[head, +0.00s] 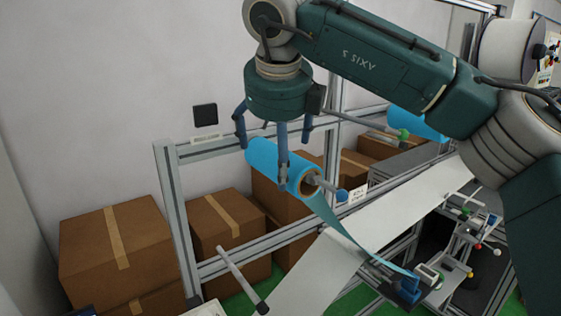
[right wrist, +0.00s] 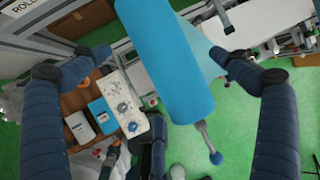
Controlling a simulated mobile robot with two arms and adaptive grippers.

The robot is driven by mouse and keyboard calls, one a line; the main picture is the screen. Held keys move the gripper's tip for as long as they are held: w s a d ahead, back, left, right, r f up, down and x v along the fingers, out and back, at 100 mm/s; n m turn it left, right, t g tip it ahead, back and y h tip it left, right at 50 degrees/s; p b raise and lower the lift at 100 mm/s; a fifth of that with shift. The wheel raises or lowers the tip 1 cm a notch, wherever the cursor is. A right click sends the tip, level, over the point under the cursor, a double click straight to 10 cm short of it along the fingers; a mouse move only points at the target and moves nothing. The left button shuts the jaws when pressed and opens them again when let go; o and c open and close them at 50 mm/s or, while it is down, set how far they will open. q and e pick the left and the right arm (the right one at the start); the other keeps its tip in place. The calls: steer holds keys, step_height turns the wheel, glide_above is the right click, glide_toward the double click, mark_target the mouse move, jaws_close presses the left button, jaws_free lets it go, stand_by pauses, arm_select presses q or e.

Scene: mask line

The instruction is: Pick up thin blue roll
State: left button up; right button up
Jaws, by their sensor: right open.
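The thin blue roll (head: 262,152) is mounted on a spindle on the grey frame, with a strip of blue film running down from its near end. My right gripper (head: 264,162) is over the roll, its fingers pointing down on either side of it. In the right wrist view, the blue roll (right wrist: 165,60) lies between the widely spread fingers, with visible gaps to both. The right gripper is open and holds nothing. My left gripper is in neither view.
Another blue roll (head: 418,124) sits farther right on the line. A bare rod (head: 240,277) sticks out from the frame at lower left. Cardboard boxes (head: 115,250) stand behind the metal frame (head: 280,237). A white web (head: 400,207) runs beside the roll.

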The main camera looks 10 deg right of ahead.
steer(key=p+x, duration=0.3)
steer(key=x, duration=0.1)
steer(key=shift+d+f, duration=0.2)
steer(key=shift+f, duration=0.2)
steer(key=shift+w+f, duration=0.2)
steer(key=shift+f, duration=0.1)
steer(key=shift+s, duration=0.1)
steer(key=c, duration=1.4)
steer(key=shift+o, duration=0.2)
steer(key=shift+r, duration=0.15)
